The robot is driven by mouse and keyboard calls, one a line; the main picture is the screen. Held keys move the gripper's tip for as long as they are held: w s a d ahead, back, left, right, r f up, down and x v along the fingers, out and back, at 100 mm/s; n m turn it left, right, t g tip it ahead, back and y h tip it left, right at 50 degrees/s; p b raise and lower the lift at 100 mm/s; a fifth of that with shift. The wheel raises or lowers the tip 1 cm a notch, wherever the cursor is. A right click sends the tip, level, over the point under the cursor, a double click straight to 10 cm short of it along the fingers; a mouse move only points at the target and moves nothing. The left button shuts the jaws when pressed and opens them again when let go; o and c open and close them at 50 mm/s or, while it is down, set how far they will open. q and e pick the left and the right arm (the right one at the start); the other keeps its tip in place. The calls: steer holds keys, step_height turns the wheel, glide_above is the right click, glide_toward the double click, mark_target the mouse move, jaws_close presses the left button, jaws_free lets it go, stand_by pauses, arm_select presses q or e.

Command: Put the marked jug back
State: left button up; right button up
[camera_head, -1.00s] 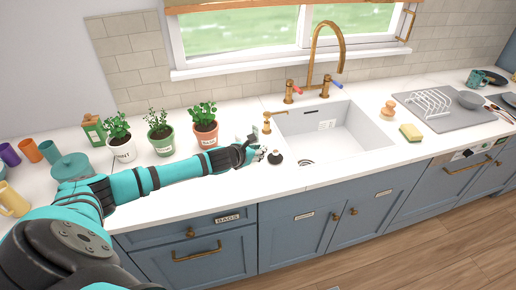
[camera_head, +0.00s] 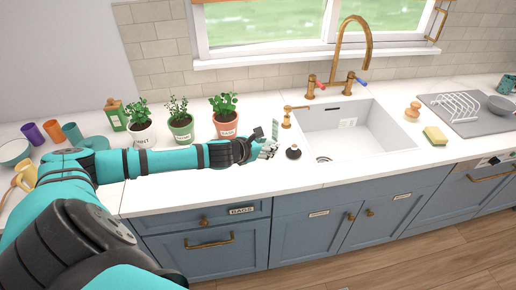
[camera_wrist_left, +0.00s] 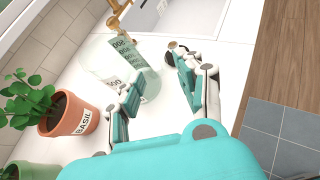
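A clear glass jug (camera_wrist_left: 103,58) with printed dark green marks and the number 500 stands on the white counter in the left wrist view. In the head view its green marked strip (camera_head: 275,130) shows just behind my left gripper (camera_head: 270,150), left of the sink. My left gripper (camera_wrist_left: 155,72) has its two fingers spread. Nothing is clamped between the fingers. My right gripper is not in view.
Potted herbs, including the basil pot (camera_head: 225,125), stand left of the jug.

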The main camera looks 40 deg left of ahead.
arm_select(q)
steer(key=b+v, duration=0.1)
steer(key=v, duration=0.4)
steer(key=shift+s+r, duration=0.15)
steer(key=shift+s, duration=0.05)
steer(key=shift+d, duration=0.1)
